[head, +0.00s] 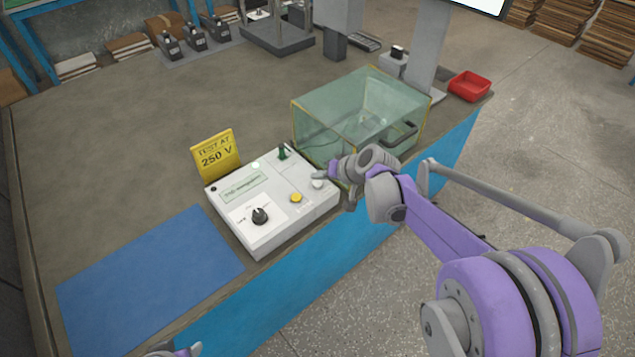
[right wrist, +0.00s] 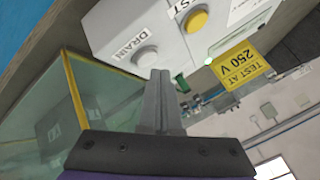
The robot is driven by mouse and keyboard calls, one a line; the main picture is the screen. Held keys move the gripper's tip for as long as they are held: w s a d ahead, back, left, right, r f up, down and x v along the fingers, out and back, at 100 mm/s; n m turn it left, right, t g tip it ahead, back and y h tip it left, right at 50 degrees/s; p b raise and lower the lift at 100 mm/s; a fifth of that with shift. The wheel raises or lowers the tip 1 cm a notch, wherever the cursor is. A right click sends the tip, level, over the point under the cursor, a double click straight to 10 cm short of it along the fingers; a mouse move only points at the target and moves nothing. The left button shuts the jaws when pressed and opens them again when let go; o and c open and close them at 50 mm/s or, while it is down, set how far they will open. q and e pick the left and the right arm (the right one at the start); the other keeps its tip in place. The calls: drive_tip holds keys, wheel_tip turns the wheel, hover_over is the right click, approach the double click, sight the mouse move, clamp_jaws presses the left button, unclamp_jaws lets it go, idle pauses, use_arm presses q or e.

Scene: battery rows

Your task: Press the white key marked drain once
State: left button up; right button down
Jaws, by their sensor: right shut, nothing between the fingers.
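The white drain key (head: 317,185) is a round button at the right end of the white tester box (head: 290,223). It also shows in the right wrist view (right wrist: 146,57), with the word DRAIN beside it. My right gripper (head: 319,177) is shut and empty, with its fingertips (right wrist: 160,74) close by the key. I cannot tell whether they touch it. A yellow key (head: 296,198) marked TEST sits beside the drain key; it shows in the right wrist view too (right wrist: 194,20). A small part of my left arm shows at the bottom edge; its jaws cannot be made out.
A clear greenish box (head: 340,115) with yellow edges stands right behind the tester, close to my right gripper. A yellow TEST AT 250 V sign (head: 216,154) stands at its back left. A black knob (head: 260,215) and a blue mat (head: 150,280) lie to the left.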

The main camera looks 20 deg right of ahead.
sight(320, 186)
drive_tip(key=shift+f, duration=0.4)
drive_tip(key=shift+f+b, duration=0.4)
drive_tip(key=shift+b, duration=0.05)
idle(0.5)
drive_tip(key=shift+r, duration=0.15)
drive_tip(key=shift+r+p, duration=0.7)
wheel_tip(320, 186, up, 5)
drive_tip(key=p, duration=0.4)
idle(0.5)
idle(0.3)
